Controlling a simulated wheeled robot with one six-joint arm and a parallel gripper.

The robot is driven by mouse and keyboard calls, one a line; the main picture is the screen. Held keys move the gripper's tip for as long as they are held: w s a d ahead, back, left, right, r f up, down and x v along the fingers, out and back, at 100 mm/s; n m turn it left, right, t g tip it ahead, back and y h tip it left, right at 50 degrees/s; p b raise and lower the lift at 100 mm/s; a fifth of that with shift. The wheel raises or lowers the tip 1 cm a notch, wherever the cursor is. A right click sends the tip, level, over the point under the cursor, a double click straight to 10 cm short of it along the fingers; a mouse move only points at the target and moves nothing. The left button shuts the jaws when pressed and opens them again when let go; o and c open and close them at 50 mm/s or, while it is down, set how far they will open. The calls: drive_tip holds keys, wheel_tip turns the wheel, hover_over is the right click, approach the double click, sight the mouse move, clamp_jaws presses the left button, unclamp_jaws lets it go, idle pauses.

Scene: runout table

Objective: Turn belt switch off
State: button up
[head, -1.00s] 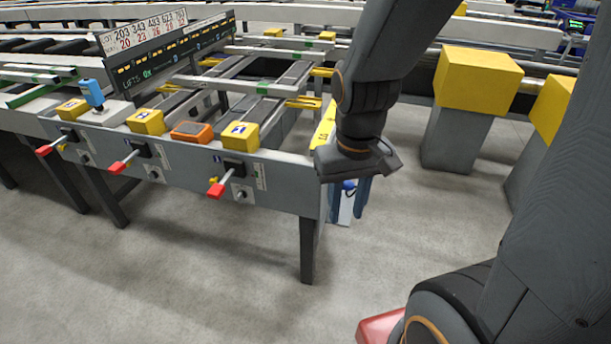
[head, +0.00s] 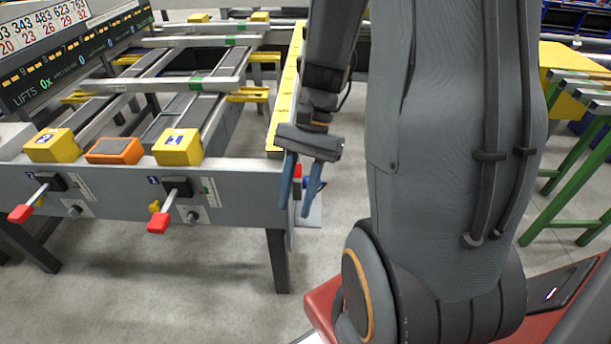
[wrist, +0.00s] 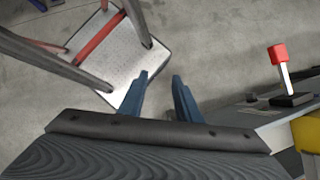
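Two lever switches with red handles stick out of the grey front panel of the runout table in the head view, a left one (head: 20,213) and a right one (head: 158,222). Each has a black base and a numbered label. No readable label marks a belt switch. My gripper (head: 297,205) hangs just right of the table's end corner, blue fingers down and apart, with nothing held. A small red part (head: 297,170) shows by the fingers, partly hidden. In the wrist view the open fingers (wrist: 161,78) point over the floor, and one red-handled lever (wrist: 279,54) stands to the right, apart from them.
Yellow blocks (head: 180,147) and an orange box (head: 115,151) sit along the table's front edge. A display board (head: 65,60) stands at the left. A metal plate (wrist: 122,62) with red bars lies left of the fingers. Green-framed rollers (head: 575,165) stand right.

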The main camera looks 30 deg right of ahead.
drive_tip(key=w+d+f+m+t+y+b, duration=0.5)
drive_tip(key=d+m+t, duration=0.2)
drive_tip(key=d+m, duration=0.3)
drive_tip(key=w+d+f+m+t+y+b, duration=0.55)
drive_tip(key=d+m, duration=0.35)
drive_tip(key=m, duration=0.3)
drive_tip(key=x, duration=0.7)
drive_tip(key=shift+w+a+r+t+p, duration=0.2)
drive_tip(key=shift+w+r+t+p, duration=0.1)
drive_tip(key=shift+w+r+t, duration=0.2)
drive_tip(key=shift+h, duration=0.25)
drive_tip(key=shift+c, duration=0.3)
clamp_jaws()
